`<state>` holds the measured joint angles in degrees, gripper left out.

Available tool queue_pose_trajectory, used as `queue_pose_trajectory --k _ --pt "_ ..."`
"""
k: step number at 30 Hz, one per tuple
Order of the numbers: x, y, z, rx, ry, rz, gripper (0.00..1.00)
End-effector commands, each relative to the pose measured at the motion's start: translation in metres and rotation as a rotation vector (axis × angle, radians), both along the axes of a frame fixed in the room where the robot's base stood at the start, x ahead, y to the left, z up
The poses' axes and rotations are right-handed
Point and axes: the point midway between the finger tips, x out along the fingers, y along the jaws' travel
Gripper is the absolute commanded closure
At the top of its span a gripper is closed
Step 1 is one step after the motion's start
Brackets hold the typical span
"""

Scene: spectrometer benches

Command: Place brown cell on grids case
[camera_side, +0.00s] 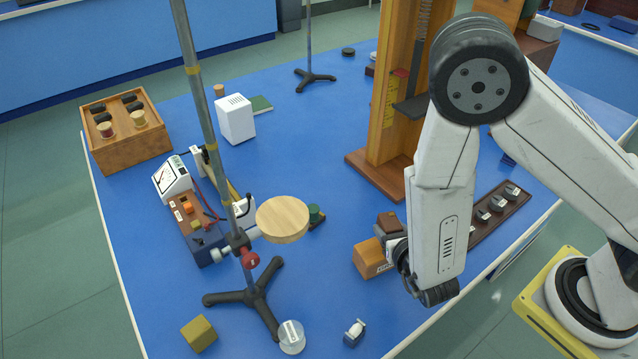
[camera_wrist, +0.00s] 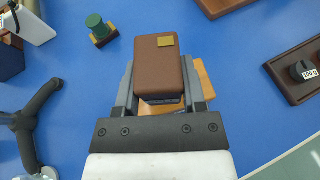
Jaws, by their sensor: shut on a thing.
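The brown cell (camera_wrist: 158,62) is a brown block with a small gold patch, held between the fingers of my gripper (camera_wrist: 158,88). In the side view the brown cell (camera_side: 388,222) shows just left of my gripper (camera_side: 393,243), which is partly hidden by my arm. The grids case is an orange-tan box (camera_side: 369,258) with a white label, below the cell and the gripper. In the wrist view the case (camera_wrist: 203,78) is mostly hidden behind the cell and fingers. I cannot tell whether the cell touches the case.
A dark wooden strip with several knobs (camera_side: 492,212) lies to the right. A tall wooden stand (camera_side: 387,165) rises behind. A green-topped piece (camera_side: 315,213) and a tripod stand (camera_side: 250,298) are to the left.

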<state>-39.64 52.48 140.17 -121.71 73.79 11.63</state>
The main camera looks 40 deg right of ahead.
Motion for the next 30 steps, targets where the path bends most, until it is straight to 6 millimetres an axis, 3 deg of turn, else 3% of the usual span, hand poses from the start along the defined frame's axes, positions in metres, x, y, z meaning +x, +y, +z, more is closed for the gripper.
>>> queue_pose_trajectory --k 7,23,24,26,30 --pt "0.0 0.0 -0.018 -0.001 -0.001 0.001 1.0" --pt "0.0 0.0 -0.023 0.0 -0.001 0.001 1.0" --pt "0.0 0.0 -0.023 0.0 0.0 0.001 0.35" --pt "0.0 0.0 -0.023 0.0 0.0 0.001 0.16" --pt "0.0 0.0 -0.023 0.0 0.0 0.0 0.12"
